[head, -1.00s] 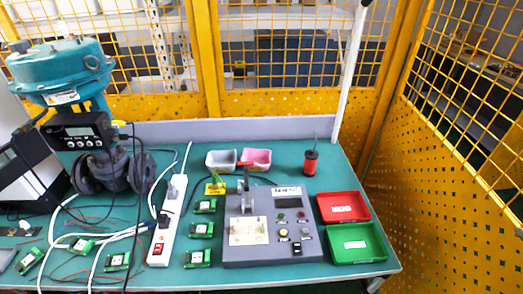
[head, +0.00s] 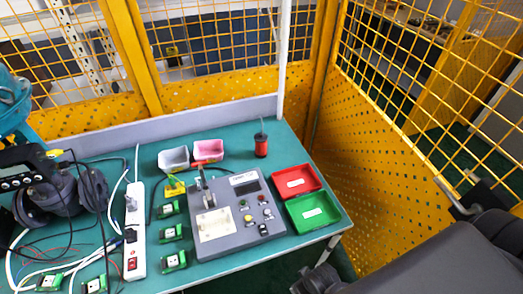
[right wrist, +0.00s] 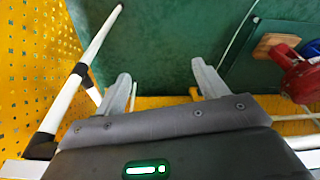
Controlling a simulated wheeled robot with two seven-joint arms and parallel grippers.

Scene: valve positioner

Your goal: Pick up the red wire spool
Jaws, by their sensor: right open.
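The red wire spool (head: 261,146) stands upright at the back right of the green table, with a thin dark rod rising from its top. My right arm comes in at the lower right of the head view. A dark part of it, perhaps the gripper, shows beyond the table's front right corner, well apart from the spool. In the right wrist view my right gripper (right wrist: 161,70) is open, with nothing between its fingers. I cannot make out the spool for certain in that view. My left gripper is not in view.
A red tray (head: 312,179) and a green tray (head: 332,214) lie at the table's right edge. A grey test box (head: 218,237) stands left of them. Grey (head: 173,151) and pink (head: 208,144) bins sit left of the spool. Yellow mesh fencing (head: 400,190) bounds the right side.

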